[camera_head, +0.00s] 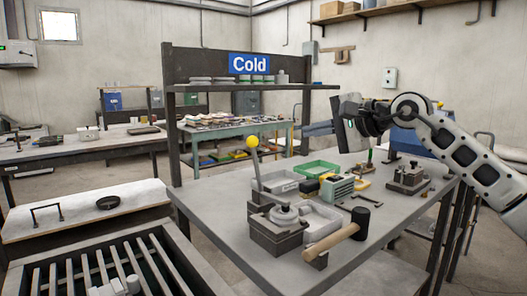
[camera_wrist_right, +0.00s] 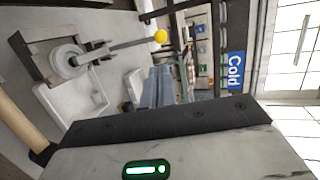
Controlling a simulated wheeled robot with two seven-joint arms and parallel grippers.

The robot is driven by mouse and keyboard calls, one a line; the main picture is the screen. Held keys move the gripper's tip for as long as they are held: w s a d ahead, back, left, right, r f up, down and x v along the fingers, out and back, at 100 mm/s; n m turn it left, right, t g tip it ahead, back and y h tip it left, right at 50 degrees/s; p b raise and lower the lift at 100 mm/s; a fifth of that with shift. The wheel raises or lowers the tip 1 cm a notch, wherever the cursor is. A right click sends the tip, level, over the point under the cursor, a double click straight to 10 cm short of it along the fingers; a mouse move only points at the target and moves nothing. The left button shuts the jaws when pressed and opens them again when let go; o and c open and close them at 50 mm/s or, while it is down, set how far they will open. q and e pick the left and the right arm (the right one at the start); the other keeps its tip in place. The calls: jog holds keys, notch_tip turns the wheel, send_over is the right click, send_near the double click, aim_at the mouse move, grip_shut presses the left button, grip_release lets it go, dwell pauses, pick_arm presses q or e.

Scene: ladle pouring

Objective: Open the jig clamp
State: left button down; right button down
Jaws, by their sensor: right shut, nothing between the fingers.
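The jig clamp (camera_head: 283,215) sits on the near left part of the grey table. It has a dark block base, a round grey disc on top and a long lever. The lever (camera_head: 256,172) stands up steeply, tilted a little, and ends in a yellow ball knob (camera_head: 252,142). In the right wrist view the clamp (camera_wrist_right: 68,60) and its yellow knob (camera_wrist_right: 160,36) show turned sideways. My left gripper is not in view.
A wooden-handled mallet (camera_head: 335,242) lies in front of the clamp, and a pale tray (camera_head: 320,221) is beside it. Green and grey trays (camera_head: 316,168) and a small vise-like block (camera_head: 408,178) stand farther back. A "Cold" shelf (camera_head: 249,64) rises behind the table.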

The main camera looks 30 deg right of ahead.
aim_at(257, 141)
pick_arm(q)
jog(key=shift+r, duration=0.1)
